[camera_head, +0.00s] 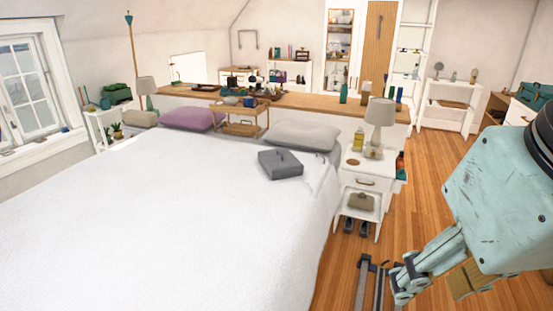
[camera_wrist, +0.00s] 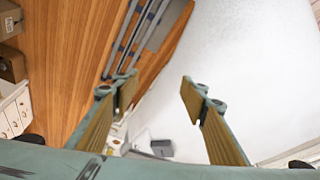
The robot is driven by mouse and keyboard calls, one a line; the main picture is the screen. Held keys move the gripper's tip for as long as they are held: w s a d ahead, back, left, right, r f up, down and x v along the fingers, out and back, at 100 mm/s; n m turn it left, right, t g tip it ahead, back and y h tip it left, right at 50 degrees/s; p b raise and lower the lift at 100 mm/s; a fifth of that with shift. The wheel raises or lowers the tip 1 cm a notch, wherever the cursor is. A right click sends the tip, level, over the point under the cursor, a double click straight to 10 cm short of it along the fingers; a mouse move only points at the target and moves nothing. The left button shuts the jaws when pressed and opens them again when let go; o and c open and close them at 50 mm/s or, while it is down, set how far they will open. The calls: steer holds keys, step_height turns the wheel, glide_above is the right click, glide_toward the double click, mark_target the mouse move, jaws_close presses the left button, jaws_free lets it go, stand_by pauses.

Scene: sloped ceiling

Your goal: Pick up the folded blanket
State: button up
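A grey, flat, block-like item (camera_head: 280,164) lies on the white bed (camera_head: 150,220), near its right edge and in front of a grey pillow. It may be the folded blanket; a dark line or strap shows on its top. A small grey block in the wrist view (camera_wrist: 162,148) appears to be the same item, seen far off between the finger bases. My gripper (camera_wrist: 157,88) is open and empty, with its two tan-padded fingers wide apart. In the head view my gripper (camera_head: 430,283) is at the lower right, beyond the bed's right side and apart from the grey item.
A white nightstand (camera_head: 368,182) with a lamp (camera_head: 380,118) and bottles stands right of the item. Grey (camera_head: 300,136) and purple (camera_head: 190,118) pillows and a wooden tray stand (camera_head: 240,122) are behind it. Dark rails (camera_head: 370,285) run along the floor. Most of the bed top is clear.

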steer(key=c, duration=1)
steer(key=shift+w+d, duration=0.1)
steer(key=shift+w, duration=0.05)
